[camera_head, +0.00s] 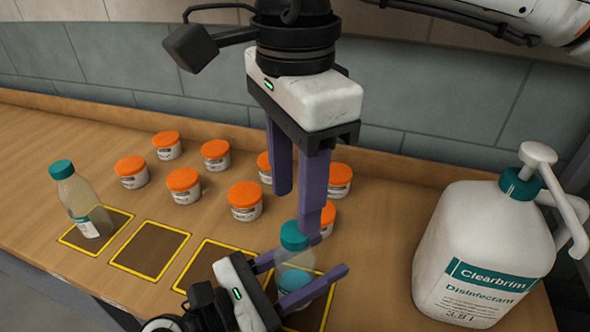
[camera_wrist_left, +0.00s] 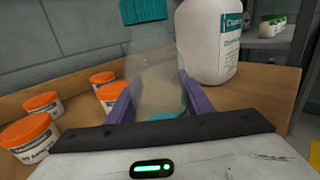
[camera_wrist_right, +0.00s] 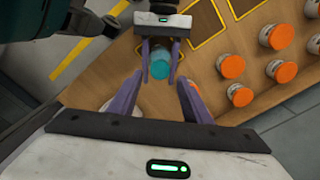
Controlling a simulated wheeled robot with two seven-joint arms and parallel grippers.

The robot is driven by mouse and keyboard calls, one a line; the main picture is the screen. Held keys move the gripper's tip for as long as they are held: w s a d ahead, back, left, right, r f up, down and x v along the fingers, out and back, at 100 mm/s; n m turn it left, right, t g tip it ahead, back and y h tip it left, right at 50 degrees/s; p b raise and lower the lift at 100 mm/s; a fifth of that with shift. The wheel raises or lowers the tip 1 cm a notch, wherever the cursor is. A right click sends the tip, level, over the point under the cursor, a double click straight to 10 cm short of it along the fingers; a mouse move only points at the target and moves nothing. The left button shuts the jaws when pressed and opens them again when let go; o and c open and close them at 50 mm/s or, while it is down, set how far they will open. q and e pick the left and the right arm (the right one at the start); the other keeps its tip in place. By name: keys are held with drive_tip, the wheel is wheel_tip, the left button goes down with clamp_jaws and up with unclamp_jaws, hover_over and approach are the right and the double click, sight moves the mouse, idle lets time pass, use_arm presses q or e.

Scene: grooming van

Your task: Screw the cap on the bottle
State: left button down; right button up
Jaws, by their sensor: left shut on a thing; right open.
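A clear bottle (camera_head: 291,262) with a teal cap (camera_head: 293,236) on its top stands upright at the table's front. My left gripper (camera_head: 303,282) is shut on its body, one finger on each side. The bottle (camera_wrist_left: 152,80) also fills the middle of the left wrist view, its cap (camera_wrist_left: 143,10) cut by the top edge. My right gripper (camera_head: 300,215) is open and points down just above and around the cap. The right wrist view shows the cap (camera_wrist_right: 160,65) from above, between its open fingers. I cannot tell how tightly the cap sits.
A second capped bottle (camera_head: 80,203) stands at the left on a yellow-outlined square. Several orange-lidded jars (camera_head: 184,185) stand behind the squares. A large Clearbrim disinfectant jug (camera_head: 483,250) with a pump stands at the right. The yellow-outlined square (camera_head: 150,250) between is empty.

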sight(295, 231)
drive_tip(key=shift+f, duration=2.7)
drive_tip(key=shift+c, duration=0.4)
drive_tip(key=c, duration=1)
drive_tip(key=m, duration=0.5)
drive_tip(key=o, duration=1.2)
drive_tip(key=shift+o, duration=0.2)
wheel_tip(295, 231, up, 12)
